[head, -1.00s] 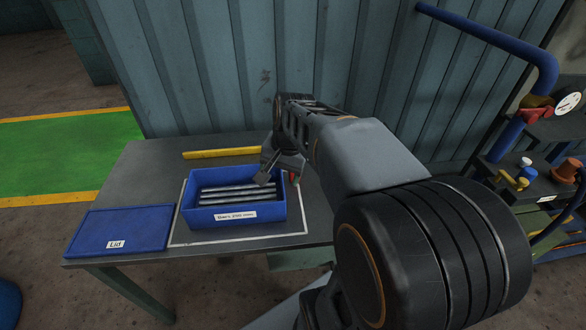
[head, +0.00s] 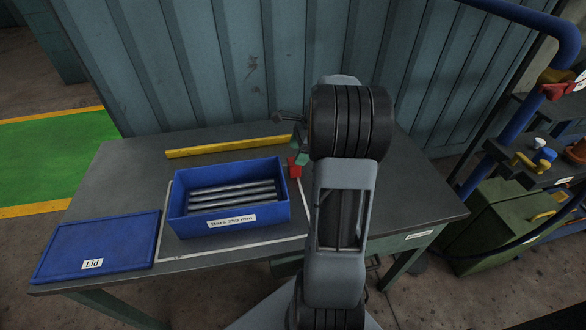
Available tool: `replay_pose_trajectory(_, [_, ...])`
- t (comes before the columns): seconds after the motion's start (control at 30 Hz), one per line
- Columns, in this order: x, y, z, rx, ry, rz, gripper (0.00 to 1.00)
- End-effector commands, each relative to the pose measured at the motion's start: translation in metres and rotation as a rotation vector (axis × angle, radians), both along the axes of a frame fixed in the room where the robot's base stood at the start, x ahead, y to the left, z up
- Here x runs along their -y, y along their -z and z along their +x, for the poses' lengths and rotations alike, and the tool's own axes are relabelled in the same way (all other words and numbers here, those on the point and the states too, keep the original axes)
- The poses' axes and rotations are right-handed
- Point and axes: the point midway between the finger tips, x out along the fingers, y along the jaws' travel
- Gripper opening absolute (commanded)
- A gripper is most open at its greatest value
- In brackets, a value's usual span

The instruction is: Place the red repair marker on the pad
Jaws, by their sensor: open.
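A small red block (head: 294,168), which looks like the red repair marker, stands on the bench (head: 420,195) just right of the blue bin. A small green block (head: 300,152) shows right behind it, partly covered by my arm. I cannot tell whether the two touch. My gripper (head: 288,117) is open, and only part of it shows left of my dark wrist joint, above and behind the red block. It is apart from the red block and appears empty. I cannot pick out a pad; my arm hides part of the bench.
A blue bin (head: 180,213) of metal bars stands inside a white outline on the bench. Its blue lid (head: 100,240) lies to the left. A yellow bar (head: 215,149) lies behind the bin. A corrugated wall (head: 200,70) closes off the back. The bench's right end looks clear.

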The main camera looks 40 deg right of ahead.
Motion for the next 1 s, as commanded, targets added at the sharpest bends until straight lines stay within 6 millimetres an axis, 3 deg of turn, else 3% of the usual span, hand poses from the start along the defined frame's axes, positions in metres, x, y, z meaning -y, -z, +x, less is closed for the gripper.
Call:
replay_pose_trajectory(0.23, [-0.006,0.013,0.002,-0.001,-0.004,0.0,0.72])
replay_pose_trajectory(0.6, [-0.022,0.054,0.005,0.0,-0.005,-0.001,0.72])
replay_pose_trajectory(0.9, [-0.024,0.057,0.006,0.001,-0.006,-0.001,0.72])
replay_pose_trajectory(1.0, [-0.023,0.057,0.006,0.001,-0.006,-0.001,0.65])
